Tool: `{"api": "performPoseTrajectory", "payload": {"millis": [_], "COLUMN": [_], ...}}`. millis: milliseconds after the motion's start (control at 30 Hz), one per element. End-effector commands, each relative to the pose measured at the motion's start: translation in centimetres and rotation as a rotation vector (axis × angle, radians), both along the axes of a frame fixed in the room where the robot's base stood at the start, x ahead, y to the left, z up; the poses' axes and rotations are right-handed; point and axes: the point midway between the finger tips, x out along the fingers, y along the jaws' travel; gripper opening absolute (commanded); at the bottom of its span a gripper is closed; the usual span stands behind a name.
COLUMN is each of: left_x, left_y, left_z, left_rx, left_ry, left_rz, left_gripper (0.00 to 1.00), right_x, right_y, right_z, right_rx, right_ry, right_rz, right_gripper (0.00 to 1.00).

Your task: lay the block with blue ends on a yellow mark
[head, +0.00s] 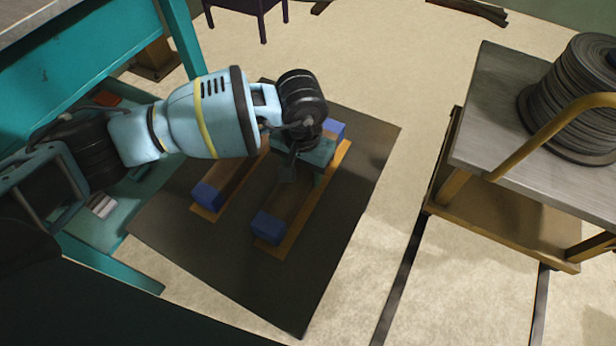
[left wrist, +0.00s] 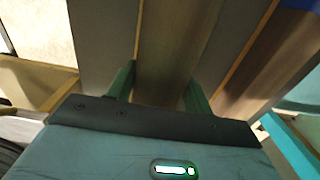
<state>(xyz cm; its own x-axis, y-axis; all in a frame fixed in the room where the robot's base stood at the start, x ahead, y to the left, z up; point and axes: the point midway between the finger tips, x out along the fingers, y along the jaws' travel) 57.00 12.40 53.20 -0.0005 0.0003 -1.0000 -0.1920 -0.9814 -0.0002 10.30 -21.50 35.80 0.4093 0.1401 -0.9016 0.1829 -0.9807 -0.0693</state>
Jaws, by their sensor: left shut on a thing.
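A long wooden block with blue ends (head: 268,226) lies along or just above a yellow mark (head: 322,189) on the right of the dark mat; I cannot tell if it touches. My left gripper (head: 300,168) is shut on its middle, from above. In the left wrist view, the block (left wrist: 178,45) runs between the green fingers of the gripper (left wrist: 160,92). A second block with blue ends (head: 208,196) lies on another yellow mark (head: 203,213) to the left, partly hidden by my arm. My right gripper is out of view.
The dark mat (head: 345,215) lies on a pale floor. A teal bench (head: 100,50) stands at the left. A metal-topped cart (head: 500,120) with a cable coil (head: 575,95) and yellow handle stands at the right. Floor between mat and cart is clear.

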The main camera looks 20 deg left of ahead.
Motion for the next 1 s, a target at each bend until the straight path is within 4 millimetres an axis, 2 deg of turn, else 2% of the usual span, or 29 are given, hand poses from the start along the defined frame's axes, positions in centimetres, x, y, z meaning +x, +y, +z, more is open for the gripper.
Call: {"api": "performPoseTrajectory", "payload": {"millis": [100,333,633,1000], "left_x": [0.8,1.0,0.9,0.9], "left_y": [-0.6,-0.7,-0.7,-0.7], "left_z": [0.0,-0.1,-3.5,-3.7], "left_rx": [-0.001,-0.001,-0.002,-0.001], "left_ry": [-0.001,-0.001,0.002,-0.001], "left_rz": [0.001,0.0,0.0,0.0], "left_gripper": [0.13,0.13,0.13,0.13], "right_x": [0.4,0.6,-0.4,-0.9], "right_y": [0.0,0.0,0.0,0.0], "right_z": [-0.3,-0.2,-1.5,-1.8], "right_rx": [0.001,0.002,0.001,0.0], "right_ry": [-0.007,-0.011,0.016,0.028], "right_rz": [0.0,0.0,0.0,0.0], "right_gripper": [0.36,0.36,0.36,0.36]}}
